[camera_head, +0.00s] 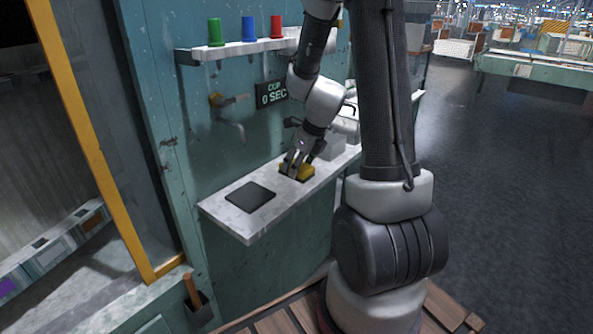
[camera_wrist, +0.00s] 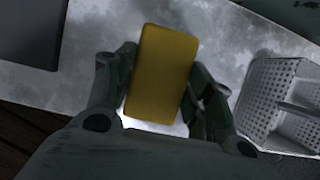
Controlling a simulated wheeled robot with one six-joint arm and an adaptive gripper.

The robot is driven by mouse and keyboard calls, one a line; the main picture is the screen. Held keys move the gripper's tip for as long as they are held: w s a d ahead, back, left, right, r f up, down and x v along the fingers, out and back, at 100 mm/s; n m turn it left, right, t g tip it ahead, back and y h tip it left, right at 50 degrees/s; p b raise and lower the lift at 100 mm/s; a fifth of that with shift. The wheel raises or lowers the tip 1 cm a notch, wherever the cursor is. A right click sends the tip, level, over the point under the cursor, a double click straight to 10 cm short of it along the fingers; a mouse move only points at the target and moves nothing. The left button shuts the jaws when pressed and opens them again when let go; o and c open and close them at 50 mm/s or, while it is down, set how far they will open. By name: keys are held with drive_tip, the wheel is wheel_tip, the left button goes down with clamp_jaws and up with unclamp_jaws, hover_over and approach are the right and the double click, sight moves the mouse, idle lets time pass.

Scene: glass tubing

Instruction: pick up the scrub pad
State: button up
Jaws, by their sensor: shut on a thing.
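The scrub pad (camera_wrist: 162,72) is a yellow block with rounded corners. In the wrist view it sits between the two fingers of my gripper (camera_wrist: 160,92), which is shut on its sides. In the head view the pad (camera_head: 305,171) shows as a yellow patch under my gripper (camera_head: 291,172), low over the grey shelf (camera_head: 226,219). A dark strip shows below the pad there. I cannot tell whether the pad is touching the shelf, as the fingers partly hide it.
A flat black mat (camera_head: 250,197) lies left of my gripper on the shelf. A white perforated basket (camera_wrist: 278,97) stands to the right in the wrist view. Above, green (camera_head: 215,32), blue (camera_head: 249,29) and red (camera_head: 277,27) cups stand on a ledge. A tap (camera_head: 228,100) sticks out from the wall.

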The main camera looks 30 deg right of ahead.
wheel_tip(320, 180, up, 11)
drive_tip(key=shift+f, duration=0.2)
idle(0.3)
drive_tip(key=o, duration=0.6)
drive_tip(key=shift+c, duration=1.1)
drive_tip(key=shift+s, duration=0.1)
